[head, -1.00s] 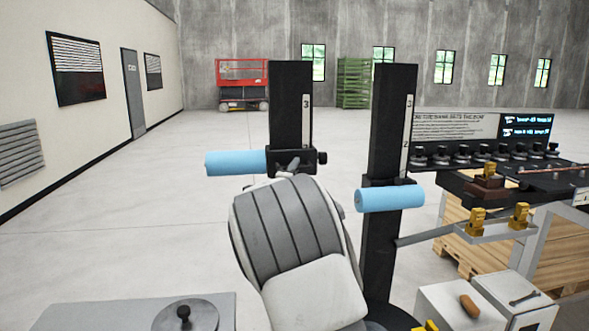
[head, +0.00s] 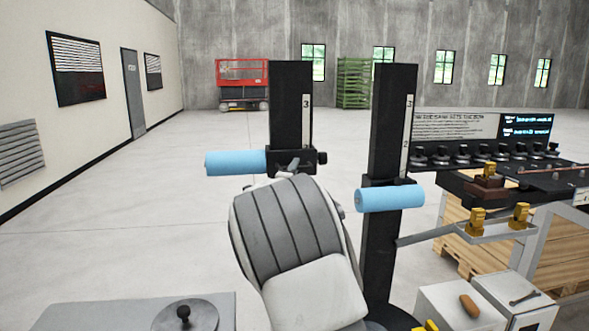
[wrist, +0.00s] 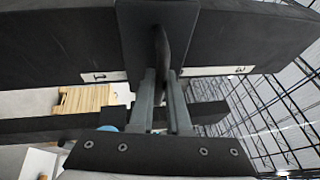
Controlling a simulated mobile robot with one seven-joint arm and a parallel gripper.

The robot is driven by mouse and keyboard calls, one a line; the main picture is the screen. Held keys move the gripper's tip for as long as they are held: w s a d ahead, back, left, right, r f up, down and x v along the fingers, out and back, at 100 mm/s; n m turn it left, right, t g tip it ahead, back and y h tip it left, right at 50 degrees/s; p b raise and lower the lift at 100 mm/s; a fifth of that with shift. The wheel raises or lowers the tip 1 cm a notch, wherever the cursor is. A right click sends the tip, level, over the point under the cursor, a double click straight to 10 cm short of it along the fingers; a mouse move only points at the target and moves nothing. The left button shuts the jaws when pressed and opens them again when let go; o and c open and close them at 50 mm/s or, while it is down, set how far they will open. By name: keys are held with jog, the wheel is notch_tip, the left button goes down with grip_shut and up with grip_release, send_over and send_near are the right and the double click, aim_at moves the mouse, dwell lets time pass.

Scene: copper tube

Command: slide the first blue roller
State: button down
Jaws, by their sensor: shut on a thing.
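The left roller (head: 236,162) is on a carriage on the left post (head: 290,105). The right roller (head: 390,199) sits lower, on the right post (head: 393,125). My gripper (wrist: 161,74) is shut on a dark lever (wrist: 160,48) on a black block in the wrist view. In the head view my arm rises to the left post's carriage, just right of the left roller, and hides most of the gripper. A bit of blue (wrist: 107,128) shows beside my fingers in the wrist view.
Scales marked with numbers run up both posts. To the right are a bench with a row of black knobs (head: 485,153), a screen (head: 525,126), yellow clamps (head: 477,221) and grey boxes (head: 460,308). Open floor lies left of the posts.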

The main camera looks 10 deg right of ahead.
notch_tip(320, 180, up, 17)
jog(key=p, duration=0.6)
jog(key=c, duration=1)
grip_release()
jog(key=shift+o, duration=0.6)
jog(key=shift+f, duration=0.25)
jog(key=b+v, duration=0.3)
jog(key=v, duration=1.4)
jog(key=shift+s, duration=0.25)
